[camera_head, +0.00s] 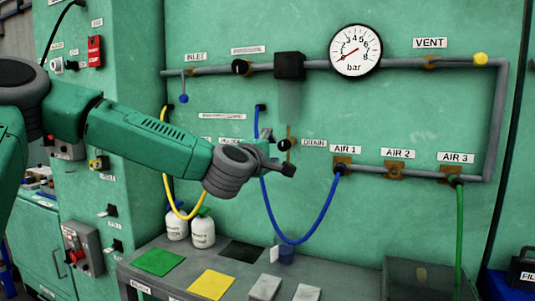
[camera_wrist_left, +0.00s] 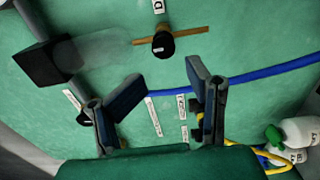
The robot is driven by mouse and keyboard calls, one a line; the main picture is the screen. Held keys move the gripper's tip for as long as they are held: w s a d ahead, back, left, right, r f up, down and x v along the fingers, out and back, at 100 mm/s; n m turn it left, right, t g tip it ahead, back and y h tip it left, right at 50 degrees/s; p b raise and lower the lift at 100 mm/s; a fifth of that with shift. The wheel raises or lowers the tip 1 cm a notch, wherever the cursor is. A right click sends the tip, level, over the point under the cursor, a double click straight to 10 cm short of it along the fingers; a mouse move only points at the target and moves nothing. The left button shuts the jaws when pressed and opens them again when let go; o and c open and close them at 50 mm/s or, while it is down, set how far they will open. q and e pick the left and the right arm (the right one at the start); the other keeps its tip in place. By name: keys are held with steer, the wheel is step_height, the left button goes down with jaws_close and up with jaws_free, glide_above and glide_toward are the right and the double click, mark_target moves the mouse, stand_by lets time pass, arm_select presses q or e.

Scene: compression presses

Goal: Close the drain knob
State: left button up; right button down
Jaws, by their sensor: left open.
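The drain knob (camera_head: 284,145) is a small black round knob on a short brass pipe, just left of the DRAIN label (camera_head: 314,143) on the green panel. In the left wrist view the black knob (camera_wrist_left: 163,44) shows with a white mark, ahead of the fingers and roughly centred between them. My left gripper (camera_head: 279,155) is in front of the panel, close to the knob. In the left wrist view its two fingers (camera_wrist_left: 165,85) are spread, with nothing between them, and appear apart from the knob. My right gripper is not in view.
A blue hose (camera_head: 322,215) hangs just below my gripper. A dark box with a clear bowl (camera_head: 289,66) sits above the knob. A gauge (camera_head: 355,51) and pipe with AIR ports (camera_head: 394,169) lie to the right. A grey bench (camera_head: 180,285) with coloured squares stands below.

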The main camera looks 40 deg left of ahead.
arm_select(q)
steer(key=v, duration=0.3)
steer(key=shift+s+d+f, duration=0.1)
steer(key=shift+s+d, duration=0.05)
steer(key=shift+s, duration=0.15)
steer(key=s+d+f+m+g+h, duration=0.2)
steer(key=s+d+f+m+g, duration=0.15)
steer(key=f, duration=0.75)
steer(key=s+d+f+m+g+h, duration=0.15)
steer(key=d+f+m, duration=0.3)
steer(key=f, duration=0.75)
steer(key=s+d+f+m+g+h, duration=0.1)
steer(key=s+d+f+m+g, duration=0.25)
steer(key=f, duration=0.75)
steer(key=s+f+m+g, duration=0.4)
steer(key=s+f, duration=0.5)
steer(key=s, duration=0.5)
steer(key=s+f+m+g, duration=0.4)
steer(key=s+f+m, duration=0.2)
steer(key=s+f, duration=0.4)
steer(key=s, duration=0.4)
steer(key=shift+d+g, duration=0.35)
steer(key=shift+d, duration=0.05)
steer(key=shift+s+f+y, duration=0.1)
steer(key=shift+s+y, duration=0.05)
steer(key=shift+y, duration=0.1)
